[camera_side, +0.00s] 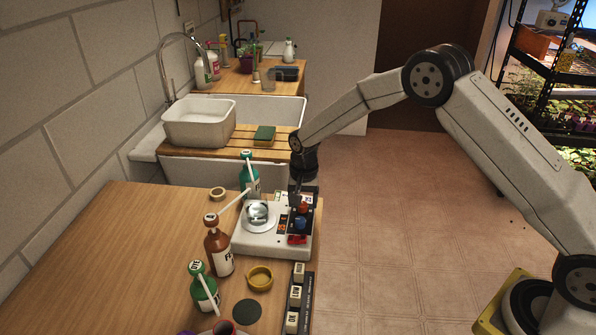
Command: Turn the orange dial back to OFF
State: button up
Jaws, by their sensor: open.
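A white box-shaped device (266,243) stands at the right edge of the wooden table. An orange-red dial (303,208) sits on its dark control panel, with a blue dial (300,223) in front of it. The orange dial's pointer and the OFF mark are too small to read. My gripper (301,199) points down over the back of the panel, right above or beside the orange dial. It is open and small in view; I cannot tell whether its fingers touch the dial or stand around it.
A red switch (297,239) sits at the panel's front. A round metal dish (258,214) is on the device's left. Green bottles (204,289) and a brown bottle (218,251) stand left of it, a yellow ring-shaped dish (260,278) in front. A sink (270,110) lies behind.

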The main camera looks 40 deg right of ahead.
jog(key=shift+f, duration=0.4)
grip_shut()
jog(key=shift+n, duration=0.4)
jog(key=n, duration=1.1)
jog(key=shift+w+r, duration=0.1)
dwell(0.3)
